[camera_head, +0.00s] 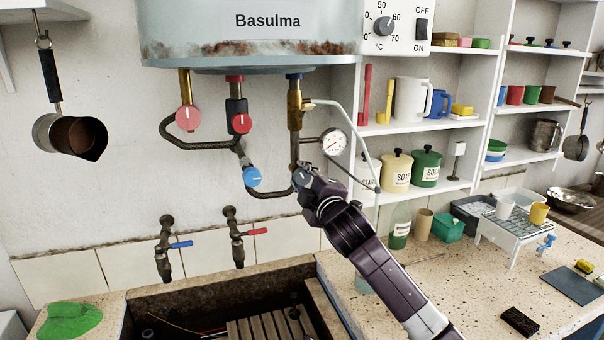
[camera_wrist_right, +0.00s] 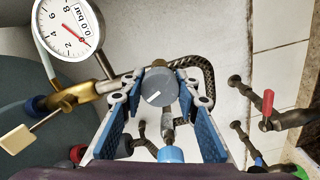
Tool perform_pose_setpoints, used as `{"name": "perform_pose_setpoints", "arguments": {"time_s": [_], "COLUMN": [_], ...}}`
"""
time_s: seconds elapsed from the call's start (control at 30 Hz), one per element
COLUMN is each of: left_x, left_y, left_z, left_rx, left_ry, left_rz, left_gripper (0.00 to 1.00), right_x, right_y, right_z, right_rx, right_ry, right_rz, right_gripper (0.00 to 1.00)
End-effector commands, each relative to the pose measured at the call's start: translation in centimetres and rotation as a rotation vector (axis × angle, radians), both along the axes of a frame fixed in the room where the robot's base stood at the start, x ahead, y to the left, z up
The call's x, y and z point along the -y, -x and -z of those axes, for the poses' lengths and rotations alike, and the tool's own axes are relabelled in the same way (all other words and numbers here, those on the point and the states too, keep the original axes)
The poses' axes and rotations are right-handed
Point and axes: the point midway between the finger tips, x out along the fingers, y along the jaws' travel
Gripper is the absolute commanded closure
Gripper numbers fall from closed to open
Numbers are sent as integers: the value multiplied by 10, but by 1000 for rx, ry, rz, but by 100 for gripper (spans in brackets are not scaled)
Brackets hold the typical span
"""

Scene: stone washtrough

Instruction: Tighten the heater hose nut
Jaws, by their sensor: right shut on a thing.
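The water heater (camera_head: 250,50) hangs on the wall at the top of the head view. The heater hose nut (camera_wrist_right: 157,86) is a round grey piece with a white mark, in the middle of the right wrist view. My right gripper (camera_head: 302,178) is under the brass fitting (camera_head: 295,110); in the wrist view its blue-padded fingers (camera_wrist_right: 158,92) are shut on the nut, one on each side. It hides the nut in the head view. The dark braided hose (camera_head: 272,193) comes to the gripper from the left; it also shows in the wrist view (camera_wrist_right: 207,68). My left gripper is not in view.
A pressure gauge (camera_head: 333,142), reading 0.0 bar in the wrist view (camera_wrist_right: 75,28), sits close beside the gripper. Red (camera_head: 241,124) and blue (camera_head: 252,177) valve knobs are left of it. Two taps and a stone trough (camera_head: 140,298) lie below; shelves (camera_head: 440,122) stand right.

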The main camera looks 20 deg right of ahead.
Motion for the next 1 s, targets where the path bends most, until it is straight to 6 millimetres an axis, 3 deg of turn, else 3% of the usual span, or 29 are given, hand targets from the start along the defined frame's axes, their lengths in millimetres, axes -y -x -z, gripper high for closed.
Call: {"name": "perform_pose_setpoints", "arguments": {"time_s": [0.5,1.0], "left_x": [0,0], "left_y": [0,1], "left_z": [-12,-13], "left_rx": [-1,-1], "left_ry": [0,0], "left_rz": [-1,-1], "left_gripper": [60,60], "right_x": [-1,0], "right_y": [0,0], "right_z": [-4,-6], "right_rx": [-7,-5], "right_ry": [-372,-459], "right_rz": [-3,-4], "right_gripper": [95,95]}}
